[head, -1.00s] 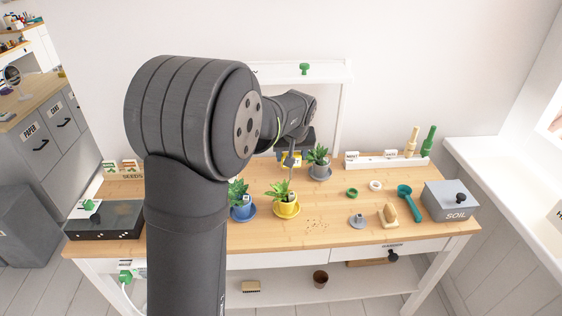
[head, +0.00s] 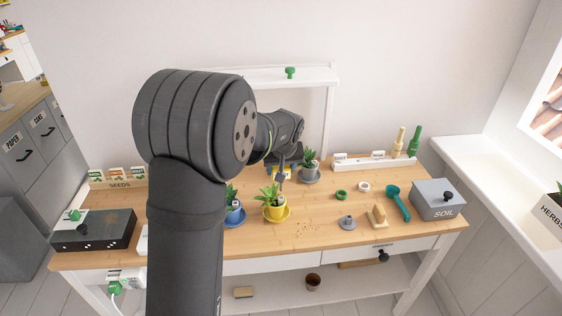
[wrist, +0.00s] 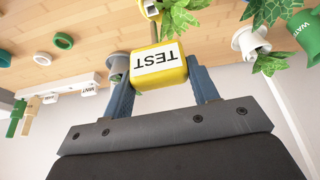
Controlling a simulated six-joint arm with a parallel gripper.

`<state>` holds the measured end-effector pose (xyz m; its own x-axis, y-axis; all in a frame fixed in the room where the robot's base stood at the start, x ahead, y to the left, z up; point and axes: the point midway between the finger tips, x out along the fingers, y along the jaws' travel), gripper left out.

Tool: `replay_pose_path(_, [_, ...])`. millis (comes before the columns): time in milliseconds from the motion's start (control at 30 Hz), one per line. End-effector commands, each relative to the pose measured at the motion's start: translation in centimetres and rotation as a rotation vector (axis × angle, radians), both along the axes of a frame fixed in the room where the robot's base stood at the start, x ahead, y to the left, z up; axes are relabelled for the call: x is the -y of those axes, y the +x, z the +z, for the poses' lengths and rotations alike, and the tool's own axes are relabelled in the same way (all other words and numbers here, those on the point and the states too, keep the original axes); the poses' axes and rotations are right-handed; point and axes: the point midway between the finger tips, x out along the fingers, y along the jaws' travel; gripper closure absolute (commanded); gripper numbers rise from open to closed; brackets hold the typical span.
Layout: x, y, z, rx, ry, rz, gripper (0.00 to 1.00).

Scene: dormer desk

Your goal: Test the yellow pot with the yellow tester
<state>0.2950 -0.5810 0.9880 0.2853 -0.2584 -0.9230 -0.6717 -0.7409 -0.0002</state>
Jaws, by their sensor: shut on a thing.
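My gripper (wrist: 162,95) is shut on the yellow tester (wrist: 160,68), a block labelled TEST, gripped between the two fingers. The yellow pot (head: 277,213) stands upright on a yellow saucer, with a green plant and a small white label. Part of the yellow pot (wrist: 151,9) shows at the top of the wrist view, beyond the tester. A thin probe reaches from the tester towards that pot's side of the picture; I cannot tell whether its tip touches soil.
A blue pot (head: 234,211) stands left of the yellow one, partly behind my arm. A grey pot (head: 310,173) stands behind right. A teal scoop (head: 397,200), a grey soil box (head: 437,199) and a white labelled rail (head: 362,165) are farther right. Crumbs lie right of the yellow pot.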

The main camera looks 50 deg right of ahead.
Motion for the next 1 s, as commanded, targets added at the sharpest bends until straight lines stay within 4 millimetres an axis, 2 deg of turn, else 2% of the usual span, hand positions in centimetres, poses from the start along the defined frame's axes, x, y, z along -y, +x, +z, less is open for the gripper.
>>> replay_pose_path(300, [0.0, 0.0, -1.6, -0.001, 0.0, 0.001, 0.72])
replay_pose_path(1000, [0.0, 0.0, -1.7, 0.0, 0.0, 0.0, 0.72])
